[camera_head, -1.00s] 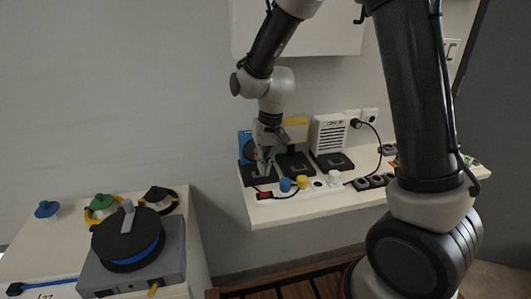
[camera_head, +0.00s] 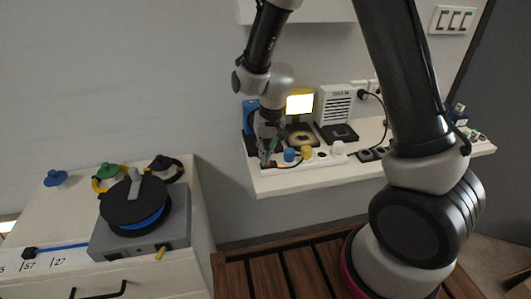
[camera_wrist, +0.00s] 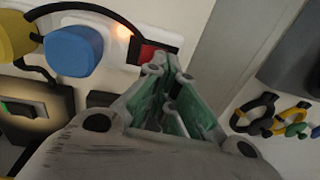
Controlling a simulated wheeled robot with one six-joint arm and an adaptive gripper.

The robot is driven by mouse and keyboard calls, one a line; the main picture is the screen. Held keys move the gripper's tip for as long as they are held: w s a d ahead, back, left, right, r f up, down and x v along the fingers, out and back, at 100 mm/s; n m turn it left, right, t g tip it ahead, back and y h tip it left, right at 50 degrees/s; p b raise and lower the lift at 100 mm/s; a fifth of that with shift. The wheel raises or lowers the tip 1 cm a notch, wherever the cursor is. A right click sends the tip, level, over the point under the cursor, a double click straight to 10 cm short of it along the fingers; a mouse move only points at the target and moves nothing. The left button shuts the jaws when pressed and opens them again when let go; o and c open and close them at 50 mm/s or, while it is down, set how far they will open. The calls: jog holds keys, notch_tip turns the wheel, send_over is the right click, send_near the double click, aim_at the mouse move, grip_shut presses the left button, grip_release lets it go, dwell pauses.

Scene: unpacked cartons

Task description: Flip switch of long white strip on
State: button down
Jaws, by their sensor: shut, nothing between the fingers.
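The long white strip (camera_head: 322,159) lies along the front of the wall shelf. It carries a blue plug (camera_head: 289,155), a yellow plug (camera_head: 306,153) and a white plug (camera_head: 338,148). Its red switch (camera_wrist: 152,53) shows at the strip's end in the wrist view, with an orange glow beside it. My gripper (camera_head: 266,161) is shut and empty over the switch end. In the wrist view its fingertips (camera_wrist: 172,66) are right at the switch and partly cover it; I cannot tell whether they touch. The yellow-framed lamp (camera_head: 299,104) behind the strip is lit.
A white louvred box (camera_head: 334,106) and a blue box (camera_head: 250,117) stand behind the strip. Dark smaller sockets (camera_head: 366,155) lie to its right. A cable reel (camera_head: 134,203) stands on the left cabinet. A white cabinet hangs above the shelf.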

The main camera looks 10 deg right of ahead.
jog(key=shift+d, duration=0.15)
jog(key=shift+d+r, duration=0.1)
jog(key=shift+d, duration=0.5)
jog(key=shift+r, duration=0.2)
notch_tip(320, 180, up, 14)
jog(key=d, duration=0.1)
jog(key=shift+d+f, duration=0.25)
jog(key=shift+d, duration=0.15)
